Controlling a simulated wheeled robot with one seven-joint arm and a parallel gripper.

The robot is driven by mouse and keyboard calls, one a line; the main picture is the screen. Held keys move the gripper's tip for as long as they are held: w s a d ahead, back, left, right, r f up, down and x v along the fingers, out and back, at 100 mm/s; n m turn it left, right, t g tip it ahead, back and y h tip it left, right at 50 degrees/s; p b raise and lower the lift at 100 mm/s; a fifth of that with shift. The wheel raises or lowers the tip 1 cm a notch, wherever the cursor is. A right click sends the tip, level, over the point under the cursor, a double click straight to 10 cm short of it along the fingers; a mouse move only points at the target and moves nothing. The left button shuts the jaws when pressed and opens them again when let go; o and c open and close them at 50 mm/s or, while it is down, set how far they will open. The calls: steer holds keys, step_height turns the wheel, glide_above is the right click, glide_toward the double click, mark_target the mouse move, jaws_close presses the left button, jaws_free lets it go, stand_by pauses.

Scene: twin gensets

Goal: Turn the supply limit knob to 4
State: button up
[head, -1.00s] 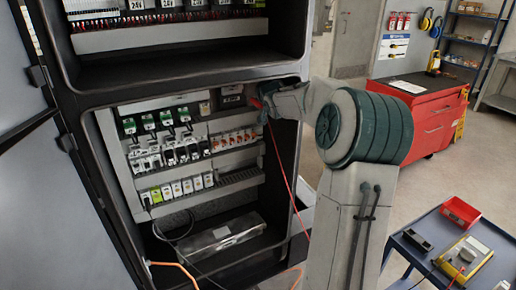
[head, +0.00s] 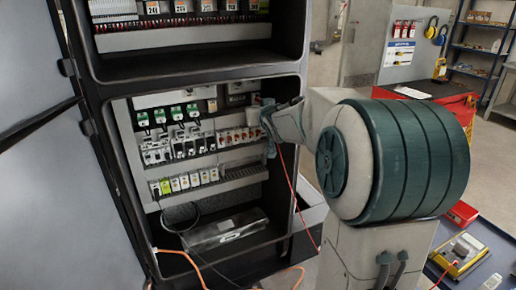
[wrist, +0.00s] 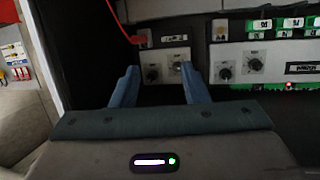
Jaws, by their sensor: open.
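My gripper (wrist: 160,70) is open in the wrist view, with two blue fingers pointing at the cabinet's panel. Two small dark knobs, a left knob (wrist: 153,74) and a right knob (wrist: 177,67), show between the fingertips on light plates. No contact with either is clear. Two larger dark knobs, one nearer (wrist: 225,73) and one farther right (wrist: 254,66), sit right of the fingers. The lettering is too small to tell which is the supply limit knob. In the head view my gripper (head: 269,118) is at the right side of the lower cabinet bay, hiding part of the panel.
A red cable (head: 287,185) hangs beside my gripper and crosses the wrist view's top. The open cabinet door (head: 35,150) is at left. Green-topped modules (head: 176,113) line the panel. A red cabinet (head: 462,105) and a blue cart (head: 490,240) stand at right.

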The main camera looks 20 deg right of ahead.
steer(key=s+a+f+g, duration=0.3)
steer(key=s+a+f, duration=0.1)
steer(key=s, duration=0.5)
steer(key=shift+a+f+g+h, duration=0.2)
steer(key=shift+f+g+h, duration=0.2)
steer(key=shift+f, duration=0.45)
